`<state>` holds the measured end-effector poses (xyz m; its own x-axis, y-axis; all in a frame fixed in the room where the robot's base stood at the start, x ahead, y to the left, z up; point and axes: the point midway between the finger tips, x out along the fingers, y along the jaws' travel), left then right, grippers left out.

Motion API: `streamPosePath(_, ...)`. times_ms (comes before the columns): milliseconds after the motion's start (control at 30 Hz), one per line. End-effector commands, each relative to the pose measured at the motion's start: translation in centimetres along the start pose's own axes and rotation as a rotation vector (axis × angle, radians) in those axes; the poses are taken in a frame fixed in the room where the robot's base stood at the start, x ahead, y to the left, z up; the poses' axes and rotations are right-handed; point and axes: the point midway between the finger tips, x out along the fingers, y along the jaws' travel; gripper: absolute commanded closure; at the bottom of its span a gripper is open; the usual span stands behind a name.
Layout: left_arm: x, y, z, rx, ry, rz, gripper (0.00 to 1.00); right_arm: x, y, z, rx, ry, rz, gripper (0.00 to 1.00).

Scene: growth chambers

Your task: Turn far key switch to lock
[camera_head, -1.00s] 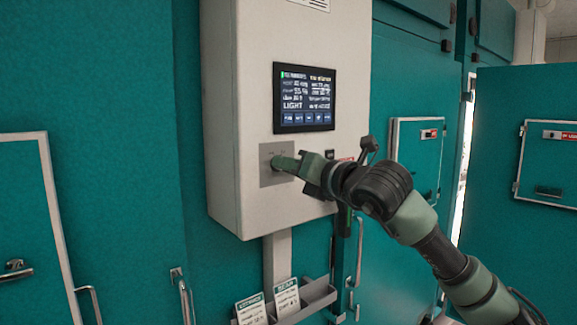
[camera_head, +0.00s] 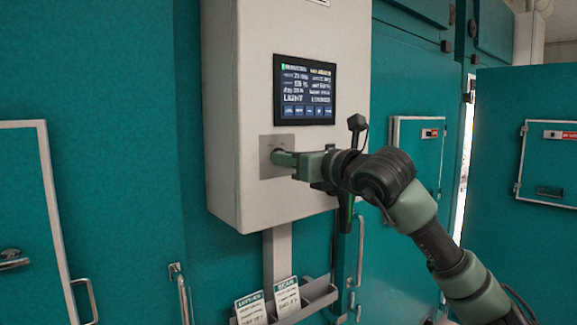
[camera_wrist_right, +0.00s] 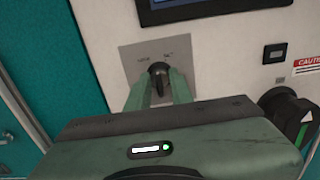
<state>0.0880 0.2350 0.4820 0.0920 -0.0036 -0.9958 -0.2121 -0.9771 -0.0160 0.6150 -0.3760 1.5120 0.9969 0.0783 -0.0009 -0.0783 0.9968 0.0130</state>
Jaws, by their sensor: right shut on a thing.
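The key switch (camera_wrist_right: 158,78) is a dark knob on a square grey metal plate (camera_wrist_right: 130,62) with small labels above it, too blurred to read surely. In the head view the plate (camera_head: 267,144) is on the front of a pale control box (camera_head: 225,100), below its screen. My right gripper (camera_head: 277,158) reaches it from the right. In the right wrist view its two green fingers (camera_wrist_right: 160,78) are shut on the key switch, one on each side. The fingers hide most of the switch in the head view. My left gripper is not in view.
A lit screen (camera_head: 305,90) is above the plate. A dark rotary handle (camera_wrist_right: 288,110) and a caution label (camera_wrist_right: 307,65) are right of the switch. A card tray (camera_head: 315,298) hangs below the box. Teal chamber doors stand on both sides.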

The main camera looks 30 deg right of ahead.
Motion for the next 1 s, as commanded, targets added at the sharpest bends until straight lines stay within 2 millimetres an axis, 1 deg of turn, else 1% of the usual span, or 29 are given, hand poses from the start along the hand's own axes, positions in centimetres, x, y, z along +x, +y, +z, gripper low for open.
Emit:
streamPosePath(33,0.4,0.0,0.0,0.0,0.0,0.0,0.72,0.0,0.0,-0.1,-0.045,-0.003,0.0,1.0)
streamPosePath(200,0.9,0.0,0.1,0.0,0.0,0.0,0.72,0.0,0.0,-0.1,-0.199,-0.002,0.0,1.0)
streamPosePath(500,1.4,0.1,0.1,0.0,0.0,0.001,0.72,0.0,0.0,0.0,-0.416,-0.001,-0.001,1.0)
streamPosePath(700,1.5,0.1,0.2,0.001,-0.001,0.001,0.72,0.0,0.0,0.1,-0.504,-0.002,-0.001,1.0)
streamPosePath(1000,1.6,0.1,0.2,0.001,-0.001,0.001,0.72,0.0,0.0,0.1,-0.551,-0.002,0.0,1.0)
